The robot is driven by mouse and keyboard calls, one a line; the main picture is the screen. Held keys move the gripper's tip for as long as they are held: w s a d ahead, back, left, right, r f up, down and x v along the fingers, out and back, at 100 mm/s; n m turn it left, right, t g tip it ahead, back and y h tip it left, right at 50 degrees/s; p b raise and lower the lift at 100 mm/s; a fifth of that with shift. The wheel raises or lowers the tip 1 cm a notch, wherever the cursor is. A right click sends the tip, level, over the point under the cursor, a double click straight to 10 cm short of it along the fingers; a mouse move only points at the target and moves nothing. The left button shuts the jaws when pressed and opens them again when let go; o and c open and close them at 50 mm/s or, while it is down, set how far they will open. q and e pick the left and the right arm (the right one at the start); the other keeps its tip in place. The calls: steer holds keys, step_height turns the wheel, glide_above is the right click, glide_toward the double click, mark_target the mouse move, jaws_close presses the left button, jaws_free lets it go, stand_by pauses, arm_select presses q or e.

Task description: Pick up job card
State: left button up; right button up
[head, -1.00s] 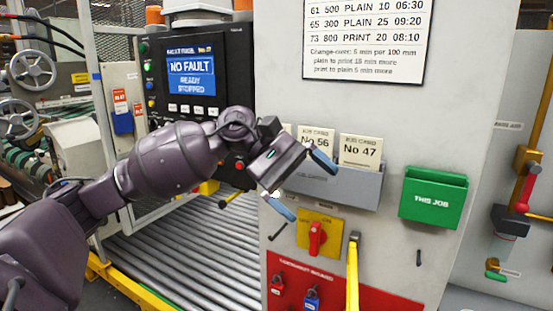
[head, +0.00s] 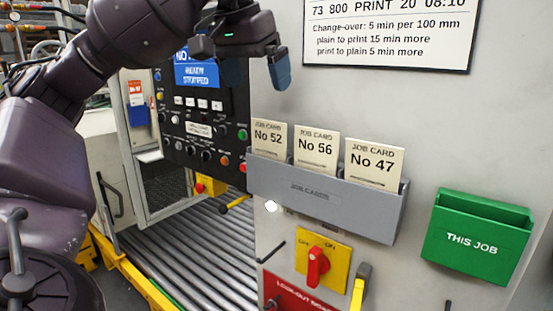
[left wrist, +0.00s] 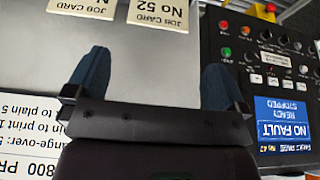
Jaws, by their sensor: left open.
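Three cream job cards stand upright in a grey holder marked JOB CARDS (head: 320,198) on the pale panel: No 52 (head: 268,138) at left, No 56 (head: 316,152) in the middle and No 47 (head: 374,163) at right. My left gripper (head: 257,78) is open and empty, with blue fingertips, above card No 52 and apart from it. In the left wrist view, the open fingers (left wrist: 158,75) point towards the upside-down No 52 card (left wrist: 158,12). Another card (left wrist: 85,7) is cut off at the top edge. My right gripper is out of view.
A green THIS JOB holder (head: 472,243) hangs empty at right. A schedule sign (head: 388,42) is above the cards. A black control panel (head: 205,130) is at left. A yellow plate with a red switch (head: 318,268) is below the holder, beside a roller conveyor (head: 185,245).

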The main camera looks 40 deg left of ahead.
mark_target(268, 125)
arm_select(q)
steer(key=x, duration=0.9)
steer(key=shift+s+d+f+b, duration=0.15)
steer(key=shift+s+b, duration=0.05)
steer(key=shift+b, duration=0.2)
steer(key=shift+s+f, duration=0.1)
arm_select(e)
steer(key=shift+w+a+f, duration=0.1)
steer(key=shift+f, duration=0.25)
arm_select(q)
steer(key=shift+f, duration=0.2)
steer(key=c, duration=0.9)
